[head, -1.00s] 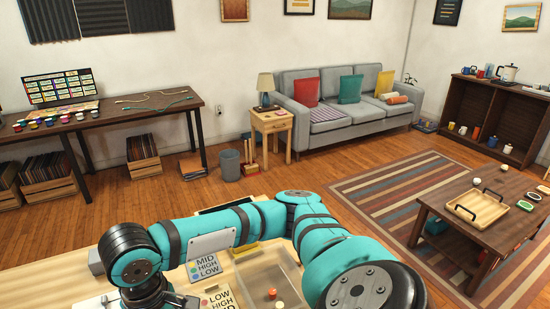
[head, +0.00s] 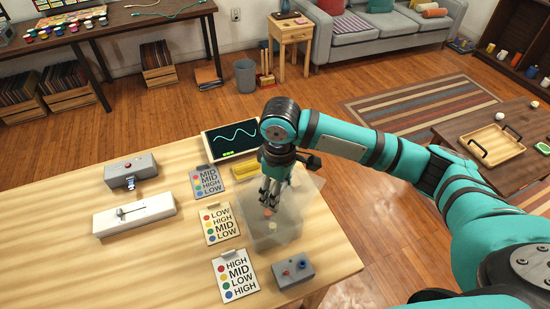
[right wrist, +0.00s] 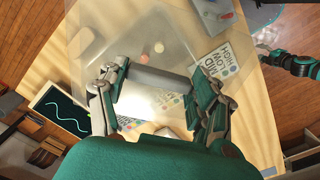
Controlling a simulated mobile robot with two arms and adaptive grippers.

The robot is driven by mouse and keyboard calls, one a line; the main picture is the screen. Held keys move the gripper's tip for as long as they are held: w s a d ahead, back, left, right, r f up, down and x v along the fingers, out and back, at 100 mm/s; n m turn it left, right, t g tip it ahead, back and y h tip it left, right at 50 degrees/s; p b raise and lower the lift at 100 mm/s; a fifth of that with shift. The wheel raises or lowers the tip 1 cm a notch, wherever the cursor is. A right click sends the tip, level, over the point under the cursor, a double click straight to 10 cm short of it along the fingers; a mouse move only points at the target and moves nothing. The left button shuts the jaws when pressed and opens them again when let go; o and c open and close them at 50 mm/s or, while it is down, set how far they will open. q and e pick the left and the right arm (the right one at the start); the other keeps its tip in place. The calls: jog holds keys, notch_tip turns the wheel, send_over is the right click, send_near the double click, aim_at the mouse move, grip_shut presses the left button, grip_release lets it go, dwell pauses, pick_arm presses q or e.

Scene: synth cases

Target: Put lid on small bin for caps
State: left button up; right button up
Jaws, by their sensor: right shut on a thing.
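The small bin (head: 268,238) is a clear box on the table, with a red cap (head: 268,212) and a cream cap (head: 300,226) seen through it. My right gripper (head: 270,198) is over the bin. In the right wrist view its fingers (right wrist: 158,100) are shut on the grey handle bar (right wrist: 155,80) of a see-through lid (right wrist: 125,42). The lid lies over the bin; whether it touches the rim I cannot tell. My left gripper (right wrist: 264,53) shows small at the right of the right wrist view, off the table's edge, its opening unclear.
Around the bin are label cards (head: 235,275), a grey box with knobs (head: 293,271), a yellow item (head: 238,180) and a screen with a wave (head: 233,142). A white slider box (head: 133,213) and a grey button box (head: 131,172) stand left. The table's left front is clear.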

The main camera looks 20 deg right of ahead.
jog(key=w+n+p, duration=0.1)
jog(key=n+p, duration=0.1)
jog(key=n, duration=0.1)
jog(key=w+a+f+n+p, duration=0.1)
jog(key=w+n+p, duration=0.1)
jog(key=n, duration=0.1)
jog(key=w+n+p, duration=0.2)
jog(key=n+p, duration=0.1)
jog(key=shift+a+f, duration=0.2)
jog(key=shift+a, duration=0.05)
pick_arm(q)
notch_tip(320, 180, up, 9)
jog(key=s+a, duration=0.1)
jog(key=s, duration=0.1)
pick_arm(e)
jog(key=shift+w+f+n+p, duration=0.25)
jog(key=shift+f+n+p, duration=0.15)
jog(key=shift+n, duration=0.3)
jog(key=shift+f+b, duration=0.5)
jog(key=shift+f, duration=0.05)
pick_arm(q)
jog(key=f+b, duration=0.4)
jog(key=f, duration=0.1)
jog(key=shift+w+d, duration=0.1)
jog(key=shift+w, duration=0.25)
pick_arm(e)
notch_tip(320, 180, down, 5)
jog(key=shift+d, duration=0.1)
